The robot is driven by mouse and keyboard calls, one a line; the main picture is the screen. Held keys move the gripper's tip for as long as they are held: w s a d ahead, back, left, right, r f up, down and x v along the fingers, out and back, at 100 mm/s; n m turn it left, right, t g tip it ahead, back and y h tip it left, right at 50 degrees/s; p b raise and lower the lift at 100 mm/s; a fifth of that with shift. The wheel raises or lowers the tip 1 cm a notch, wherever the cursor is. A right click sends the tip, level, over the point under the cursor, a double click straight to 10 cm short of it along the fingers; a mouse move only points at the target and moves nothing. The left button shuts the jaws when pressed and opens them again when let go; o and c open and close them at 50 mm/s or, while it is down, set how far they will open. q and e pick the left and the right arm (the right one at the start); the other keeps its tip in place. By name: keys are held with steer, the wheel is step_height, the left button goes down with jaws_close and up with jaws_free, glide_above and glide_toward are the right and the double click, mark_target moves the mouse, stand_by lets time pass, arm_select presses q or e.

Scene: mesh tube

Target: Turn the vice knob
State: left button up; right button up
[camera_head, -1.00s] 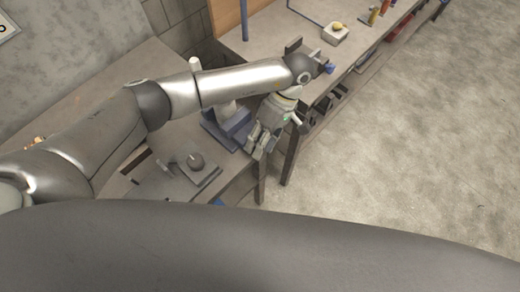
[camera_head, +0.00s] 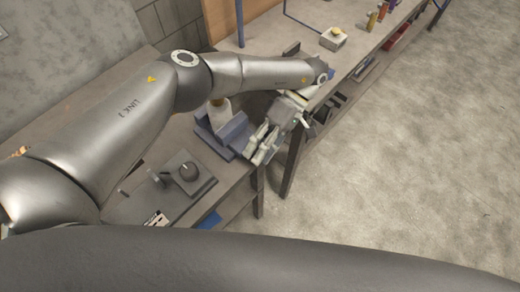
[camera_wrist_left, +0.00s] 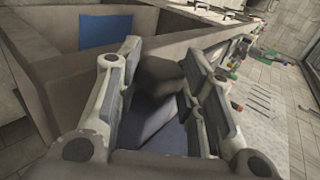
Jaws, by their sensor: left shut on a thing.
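The blue-grey vice (camera_head: 232,134) stands at the bench's near corner, partly behind my left arm. My left gripper (camera_head: 258,146) is at its front, on the side facing the open floor. In the left wrist view, the fingers (camera_wrist_left: 165,95) are on either side of a dark grey piece (camera_wrist_left: 160,80), which I take to be the vice knob. A blue-violet part of the vice (camera_wrist_left: 150,122) shows below it. The gripper is shut on this piece, though the contact is partly hidden. My right gripper is not in view.
A square plate with a dark round knob (camera_head: 189,171) lies on the bench left of the vice. Open floor (camera_head: 410,170) lies to the right.

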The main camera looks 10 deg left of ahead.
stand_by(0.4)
arm_select(q)
steer(key=o, duration=1)
steer(key=shift+o, duration=0.2)
